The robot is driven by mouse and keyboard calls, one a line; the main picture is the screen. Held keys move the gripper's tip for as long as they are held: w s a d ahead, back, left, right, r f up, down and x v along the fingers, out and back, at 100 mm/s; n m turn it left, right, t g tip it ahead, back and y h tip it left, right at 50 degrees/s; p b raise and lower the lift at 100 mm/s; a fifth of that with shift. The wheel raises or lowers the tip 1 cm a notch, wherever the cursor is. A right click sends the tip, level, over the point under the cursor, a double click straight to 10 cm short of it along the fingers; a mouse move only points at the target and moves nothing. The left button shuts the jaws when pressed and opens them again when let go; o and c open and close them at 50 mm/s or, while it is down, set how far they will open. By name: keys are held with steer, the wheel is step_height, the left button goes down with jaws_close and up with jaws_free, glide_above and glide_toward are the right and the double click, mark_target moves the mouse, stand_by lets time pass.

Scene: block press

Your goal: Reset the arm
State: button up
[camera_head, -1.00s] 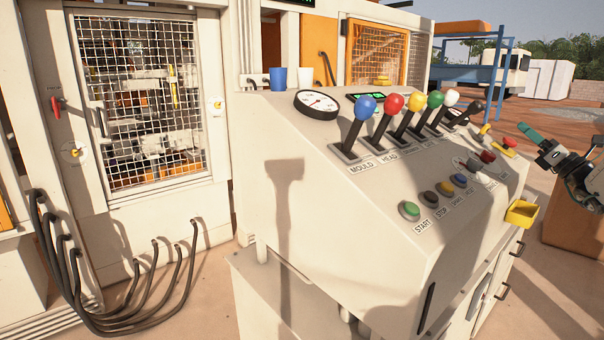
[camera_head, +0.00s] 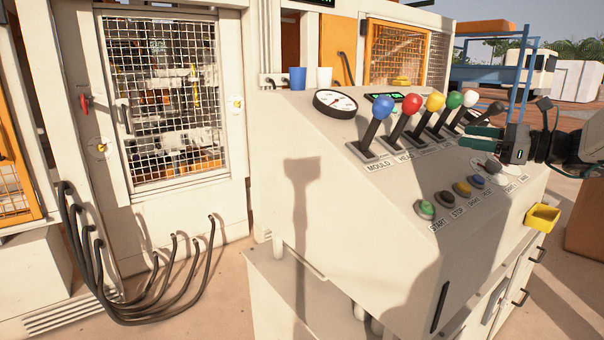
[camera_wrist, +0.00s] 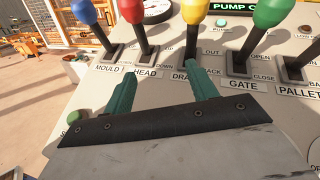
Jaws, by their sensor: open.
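My gripper (camera_head: 482,139) reaches in from the right over the sloped control panel (camera_head: 330,140). In the wrist view its two green fingers (camera_wrist: 163,82) are spread apart with nothing between them. They point toward the bases of the red lever (camera_wrist: 140,25) and the yellow lever (camera_wrist: 192,22), labelled HEAD and DRAW. The blue lever (camera_head: 382,106) is at the left of the row. The green lever (camera_head: 454,99), white lever (camera_head: 470,98) and a black-knobbed lever (camera_head: 497,107) are farther right. In the head view my gripper hides part of the right side of the panel.
Several push buttons, with green START (camera_head: 427,209) at the left, line the panel below the levers. A mesh door (camera_head: 160,95) is at left.

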steer(key=s+a+f+n+g+h, duration=0.25)
steer(key=s+a+n+g, duration=0.2)
steer(key=s+a, duration=0.45)
steer(key=s+a+f+n+g+h, duration=0.2)
steer(key=s+a+f+n+g, duration=0.15)
steer(key=s+a+n, duration=0.4)
steer(key=s+d+f+n+h, duration=0.2)
steer(key=s+f+n+h, duration=0.3)
steer(key=s, duration=0.5)
steer(key=s+d+f+n+g+h, duration=0.1)
steer(key=s+f+n+h, duration=0.3)
steer(key=s, duration=0.7)
steer(key=shift+s+d+f+n+g+h, duration=0.35)
steer(key=shift+f+n, duration=0.15)
steer(key=shift+n, duration=0.7)
steer(key=shift+w, duration=0.1)
